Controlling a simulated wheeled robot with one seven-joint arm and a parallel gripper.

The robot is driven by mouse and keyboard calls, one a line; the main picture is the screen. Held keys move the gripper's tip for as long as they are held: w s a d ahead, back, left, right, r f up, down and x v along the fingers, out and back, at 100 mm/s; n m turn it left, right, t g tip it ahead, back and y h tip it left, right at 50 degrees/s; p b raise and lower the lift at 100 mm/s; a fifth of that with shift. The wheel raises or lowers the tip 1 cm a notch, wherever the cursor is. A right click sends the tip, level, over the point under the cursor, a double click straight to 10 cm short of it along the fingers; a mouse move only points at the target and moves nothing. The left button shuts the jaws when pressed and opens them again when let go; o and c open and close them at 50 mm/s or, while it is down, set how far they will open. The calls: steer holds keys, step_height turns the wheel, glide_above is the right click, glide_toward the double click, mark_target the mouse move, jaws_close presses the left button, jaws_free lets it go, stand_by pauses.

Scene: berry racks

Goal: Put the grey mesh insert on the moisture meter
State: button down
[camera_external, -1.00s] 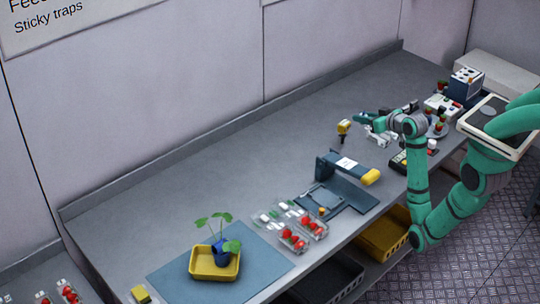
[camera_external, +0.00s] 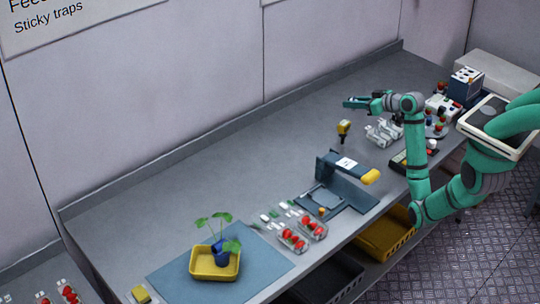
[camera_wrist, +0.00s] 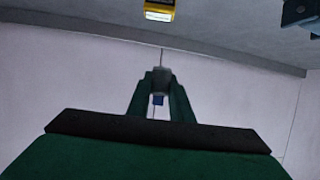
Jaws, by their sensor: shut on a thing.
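My gripper (camera_external: 349,102) is held above the back part of the bench, at the left end of my raised forearm. In the wrist view its fingers (camera_wrist: 161,85) are shut on a small grey piece (camera_wrist: 161,78), which looks like the grey mesh insert; a bit of blue shows below it. Its mesh is too small to make out. A yellow device with a dark lower end (camera_external: 344,128), apparently the moisture meter, stands on the bench below my gripper. It seems to be the yellow thing with a pale panel at the top of the wrist view (camera_wrist: 159,10).
Clear containers (camera_external: 383,131) stand right of the yellow device. A dark blue stand with a yellow end (camera_external: 347,163) is in front. Strawberry punnets (camera_external: 293,240), a potted plant in a yellow tray (camera_external: 200,273) and a blue mat (camera_external: 165,277) lie left. The bench's back left is clear.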

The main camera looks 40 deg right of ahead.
glide_above(339, 124)
steer(key=f, duration=0.5)
steer(key=shift+s+a, duration=0.2)
steer(key=shift+w+f, duration=0.2)
steer(key=shift+f, duration=1.55)
steer(key=shift+f, duration=0.15)
steer(key=c, duration=1.6)
jaws_free()
steer(key=shift+s+d+r, duration=0.1)
steer(key=shift+s+r, duration=0.05)
steer(key=shift+r, duration=0.1)
steer(key=v, duration=1.1)
steer(key=shift+s+d+r, duration=0.1)
steer(key=shift+s, duration=0.25)
